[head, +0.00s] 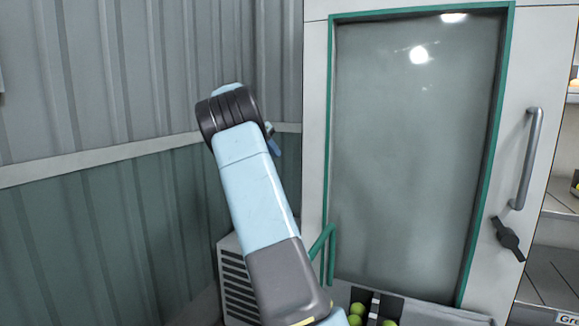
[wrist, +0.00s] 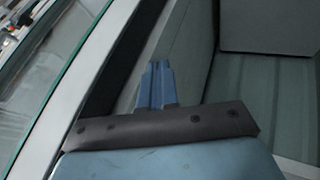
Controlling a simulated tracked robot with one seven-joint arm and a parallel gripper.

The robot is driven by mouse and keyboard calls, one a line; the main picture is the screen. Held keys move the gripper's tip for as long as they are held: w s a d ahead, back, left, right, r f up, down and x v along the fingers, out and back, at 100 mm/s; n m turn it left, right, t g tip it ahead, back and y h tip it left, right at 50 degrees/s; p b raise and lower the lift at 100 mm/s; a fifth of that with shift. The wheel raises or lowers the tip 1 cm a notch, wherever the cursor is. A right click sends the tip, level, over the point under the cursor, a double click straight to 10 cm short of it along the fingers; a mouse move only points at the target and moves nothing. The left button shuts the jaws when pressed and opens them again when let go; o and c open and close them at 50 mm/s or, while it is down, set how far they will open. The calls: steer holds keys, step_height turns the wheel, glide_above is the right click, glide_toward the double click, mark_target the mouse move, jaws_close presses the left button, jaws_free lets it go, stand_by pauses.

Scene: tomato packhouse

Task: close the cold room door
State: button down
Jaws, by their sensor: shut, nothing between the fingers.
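The cold room door (head: 318,110) fills the right half of the head view, with a large glass pane (head: 415,150) in a green surround. Its grey bar handle (head: 528,158) is near the right edge, with a black latch (head: 508,239) below. I cannot tell how far the door stands open. My gripper (head: 274,145) is mostly hidden behind my arm, left of the door and far from the handle. In the wrist view my gripper (wrist: 157,66) has its blue fingers shut and empty, beside a dark gap right of a pale frame edge (wrist: 93,75). Contact is not clear.
A grey and green corrugated wall (head: 100,220) is at the left. A white louvred unit (head: 237,285) stands low between wall and door. Green tomatoes (head: 357,309) lie at the bottom. Pale shelves (head: 555,275) are at the right, beyond the door's edge.

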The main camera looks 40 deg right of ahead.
steer(key=s+d+f, duration=0.5)
steer(key=d+f, duration=0.2)
steer(key=shift+s+d+f, duration=0.2)
steer(key=shift+s+f, duration=0.05)
steer(key=shift+f, duration=0.1)
